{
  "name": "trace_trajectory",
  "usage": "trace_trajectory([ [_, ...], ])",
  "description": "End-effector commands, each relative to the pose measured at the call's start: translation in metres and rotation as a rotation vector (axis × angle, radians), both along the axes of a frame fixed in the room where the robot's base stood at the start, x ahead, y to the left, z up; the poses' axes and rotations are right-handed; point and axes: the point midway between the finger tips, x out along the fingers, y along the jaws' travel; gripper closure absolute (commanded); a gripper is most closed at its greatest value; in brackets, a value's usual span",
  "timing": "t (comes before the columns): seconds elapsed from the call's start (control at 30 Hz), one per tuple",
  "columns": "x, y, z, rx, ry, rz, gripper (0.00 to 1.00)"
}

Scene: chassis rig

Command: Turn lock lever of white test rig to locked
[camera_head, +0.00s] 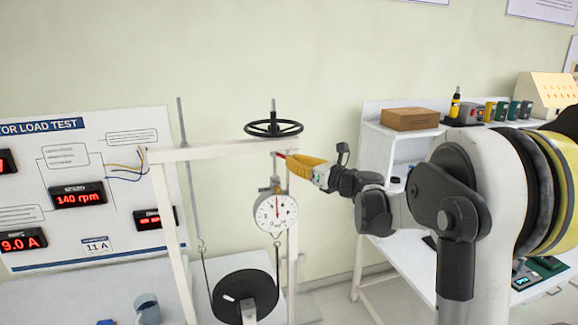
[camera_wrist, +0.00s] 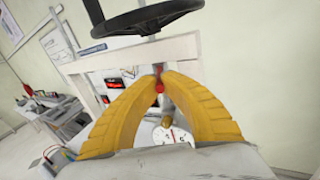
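The white test rig (camera_head: 213,150) is an upright frame with a black handwheel (camera_head: 273,128) on top and a round dial gauge (camera_head: 276,213) hanging below its crossbar. The red lock lever (camera_head: 281,155) shows as a small red piece at the right end of the crossbar; in the wrist view its red end (camera_wrist: 159,87) lies between my fingertips. My gripper (camera_head: 290,158) has yellow fingers and reaches in from the right. In the wrist view the fingertips (camera_wrist: 160,74) close in on the lever from both sides. The fingers hide most of the lever, and its setting cannot be read.
A black pulley wheel (camera_head: 245,295) hangs low in the rig. A display panel (camera_head: 90,190) with red readouts stands at the left. A white shelf unit (camera_head: 372,160) with a cardboard box (camera_head: 410,119) stands behind my arm. The handwheel is close above my fingers.

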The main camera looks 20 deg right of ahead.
Motion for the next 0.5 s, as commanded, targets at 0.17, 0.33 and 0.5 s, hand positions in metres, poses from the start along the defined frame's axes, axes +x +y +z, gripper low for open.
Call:
trace_trajectory([
  [0.17,0.0024,-0.0047,-0.0011,-0.002,0.001,0.051,1.0],
  [0.33,0.0028,-0.0056,-0.0007,-0.001,0.001,0.073,1.0],
  [0.5,0.0029,-0.0057,-0.0004,-0.001,0.0,0.078,1.0],
])
